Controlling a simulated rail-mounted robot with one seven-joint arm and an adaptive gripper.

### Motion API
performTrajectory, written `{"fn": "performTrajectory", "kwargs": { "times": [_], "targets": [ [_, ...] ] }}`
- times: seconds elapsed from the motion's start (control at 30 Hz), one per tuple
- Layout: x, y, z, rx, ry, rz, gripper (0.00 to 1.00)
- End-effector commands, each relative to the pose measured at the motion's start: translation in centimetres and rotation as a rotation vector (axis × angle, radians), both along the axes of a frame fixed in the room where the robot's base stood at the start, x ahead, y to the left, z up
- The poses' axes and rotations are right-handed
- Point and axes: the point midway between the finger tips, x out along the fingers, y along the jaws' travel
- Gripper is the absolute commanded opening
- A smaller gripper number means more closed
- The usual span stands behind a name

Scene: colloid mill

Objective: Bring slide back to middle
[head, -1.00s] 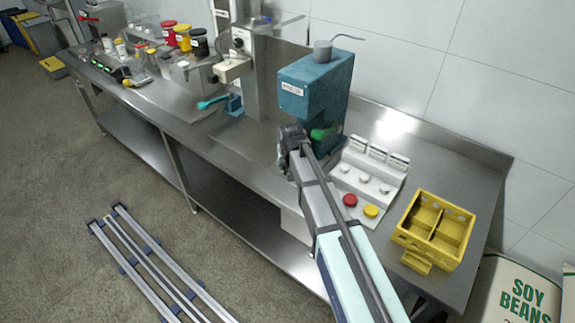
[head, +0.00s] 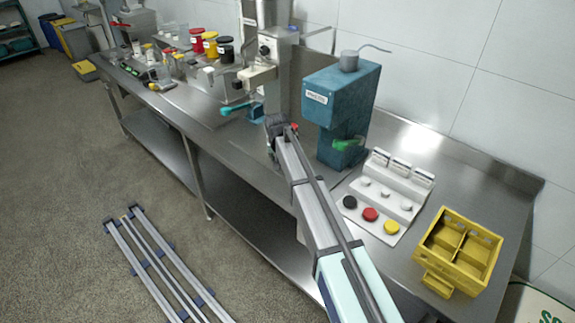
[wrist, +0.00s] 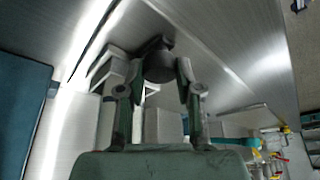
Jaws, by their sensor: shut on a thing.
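In the head view my gripper (head: 276,128) is seen from behind at the end of my arm, over the steel bench, left of the teal machine (head: 340,95). In the wrist view my gripper (wrist: 160,75) is shut on a dark, round, cylinder-like thing (wrist: 159,66) between its two fingertips. That thing is hard to make out in the head view. I cannot tell for sure which part the task calls the slide.
A white panel (head: 395,178) with black, red and yellow round pieces stands right of my arm. A yellow divided crate (head: 458,245) is at the bench's right end. A grey press column (head: 265,45) and a teal handle (head: 236,107) stand beyond my gripper.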

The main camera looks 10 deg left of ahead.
Motion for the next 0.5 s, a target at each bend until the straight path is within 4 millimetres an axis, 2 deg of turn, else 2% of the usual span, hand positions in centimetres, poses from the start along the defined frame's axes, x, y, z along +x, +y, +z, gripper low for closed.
{"fn": "performTrajectory", "kwargs": {
  "times": [0.03, 0.2, 0.5],
  "targets": [
    [0.7, 0.8, -0.1, 0.001, -0.001, 0.001, 0.0],
    [1.5, 2.1, -0.1, 0.001, -0.001, 0.001, 0.0],
    [2.0, 2.9, 0.0, 0.0, 0.0, 0.0, 0.0]
  ]
}}
